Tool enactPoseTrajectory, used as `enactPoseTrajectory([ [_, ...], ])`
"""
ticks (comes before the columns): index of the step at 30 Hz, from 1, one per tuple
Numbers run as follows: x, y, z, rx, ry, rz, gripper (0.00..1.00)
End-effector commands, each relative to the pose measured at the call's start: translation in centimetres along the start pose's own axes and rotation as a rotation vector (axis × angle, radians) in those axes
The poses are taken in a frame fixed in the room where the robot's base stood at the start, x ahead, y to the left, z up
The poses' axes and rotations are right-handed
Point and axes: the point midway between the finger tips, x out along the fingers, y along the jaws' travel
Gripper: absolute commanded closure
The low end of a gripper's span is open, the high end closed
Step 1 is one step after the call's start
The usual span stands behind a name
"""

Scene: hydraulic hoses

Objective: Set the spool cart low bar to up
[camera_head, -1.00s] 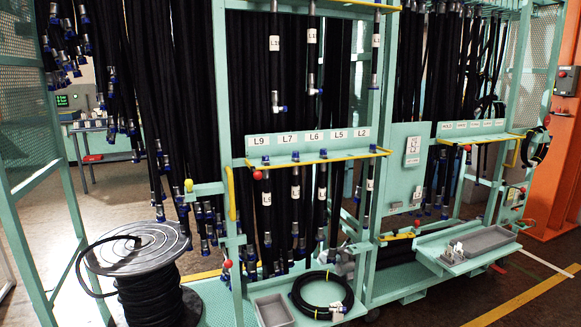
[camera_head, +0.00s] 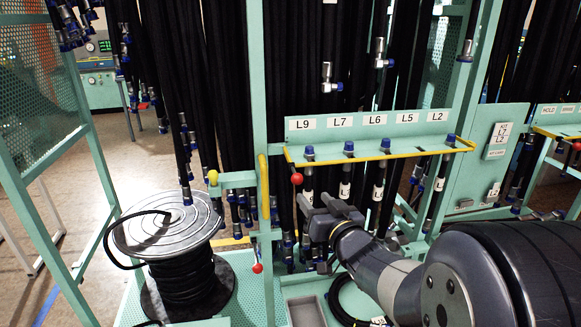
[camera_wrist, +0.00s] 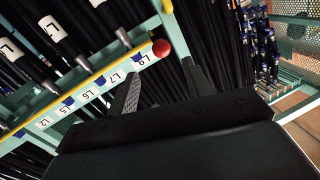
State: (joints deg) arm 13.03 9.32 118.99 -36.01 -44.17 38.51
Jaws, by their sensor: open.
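The spool cart's black hose spool (camera_head: 184,285) stands upright at the left in the head view, with a grey disc top. Beside it are a short green arm with a yellow knob (camera_head: 212,178), an upright yellow bar (camera_head: 264,187) and a low red-ball lever (camera_head: 257,267). I cannot tell which of these is the low bar. My gripper (camera_head: 312,214) is right of them, before the hoses under the L9 label. In the wrist view my gripper (camera_wrist: 162,62) is open and empty, with a red ball (camera_wrist: 161,47) showing between or beyond its fingers; contact is unclear.
A yellow rail (camera_head: 380,155) runs below the labels L9 to L2, with the red ball at its left end. Hanging black hoses (camera_head: 180,80) crowd behind. A grey bin (camera_head: 306,311) and a coiled hose (camera_head: 345,300) lie below. Floor is open at left.

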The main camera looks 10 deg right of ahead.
Motion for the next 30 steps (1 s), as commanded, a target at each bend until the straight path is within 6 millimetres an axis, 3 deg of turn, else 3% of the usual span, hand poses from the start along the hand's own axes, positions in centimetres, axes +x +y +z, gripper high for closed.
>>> enactPoseTrajectory([
  [5,1.5,-0.1,-0.1,0.002,0.002,-0.006,0.52],
  [21,9.5,-0.1,-0.1,0.001,0.001,-0.003,0.52],
  [30,10.7,-0.1,-0.1,0.000,0.003,-0.002,0.52],
])
